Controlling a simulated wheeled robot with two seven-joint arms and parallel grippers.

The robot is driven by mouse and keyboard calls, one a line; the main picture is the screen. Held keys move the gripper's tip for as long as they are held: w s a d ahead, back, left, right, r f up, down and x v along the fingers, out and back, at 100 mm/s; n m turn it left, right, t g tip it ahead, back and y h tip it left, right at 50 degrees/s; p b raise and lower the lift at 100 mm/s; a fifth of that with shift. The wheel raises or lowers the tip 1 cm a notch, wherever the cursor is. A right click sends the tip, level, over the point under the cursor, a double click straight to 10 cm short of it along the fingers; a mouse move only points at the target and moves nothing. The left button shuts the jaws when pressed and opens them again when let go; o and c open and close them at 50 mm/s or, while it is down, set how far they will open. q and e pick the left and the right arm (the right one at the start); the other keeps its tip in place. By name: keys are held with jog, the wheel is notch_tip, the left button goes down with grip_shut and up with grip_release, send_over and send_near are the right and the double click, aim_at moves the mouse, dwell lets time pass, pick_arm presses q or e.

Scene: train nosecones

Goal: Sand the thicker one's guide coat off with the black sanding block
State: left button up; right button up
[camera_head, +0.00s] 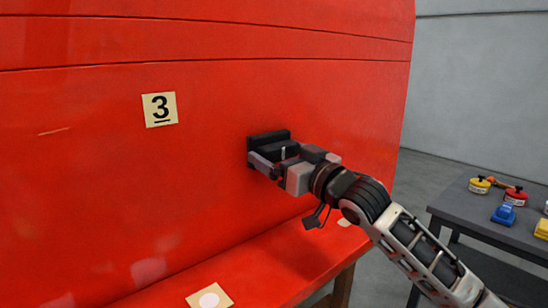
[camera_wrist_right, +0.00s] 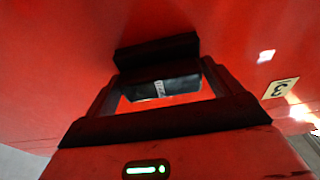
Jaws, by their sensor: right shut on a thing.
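A big red nosecone (camera_head: 215,95) fills most of the head view, with a tag marked 3 (camera_head: 159,109) on its face. My right gripper (camera_head: 268,160) is shut on the black sanding block (camera_head: 270,140). The block lies against or very close to the red surface, right of and below the tag. In the right wrist view the block (camera_wrist_right: 157,50) sits between the fingers, up at the red surface. I see no clear patch of guide coat; a few paler smudges show low on the left. My left gripper is not in view.
Floor shows between nosecone and table.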

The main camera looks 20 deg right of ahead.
aim_at(296, 151)
jog(key=shift+w+d, duration=0.35)
jog(key=shift+d, duration=0.6)
jog(key=shift+w+d, duration=0.3)
jog(key=shift+d, duration=0.6)
jog(key=shift+s+a, duration=0.65)
jog(key=shift+a, duration=1.05)
jog(key=shift+s+a, duration=0.6)
jog(key=shift+a, duration=1.05)
jog(key=shift+s+a, duration=0.65)
jog(key=shift+a, duration=1.05)
jog(key=shift+r+v, duration=0.2)
jog(key=shift+v, duration=1.3)
jog(key=shift+r+v, duration=0.15)
jog(key=shift+v, duration=1.3)
jog(key=shift+s, duration=0.1)
jog(key=shift+v, duration=1.45)
jog(key=shift+r, duration=0.1)
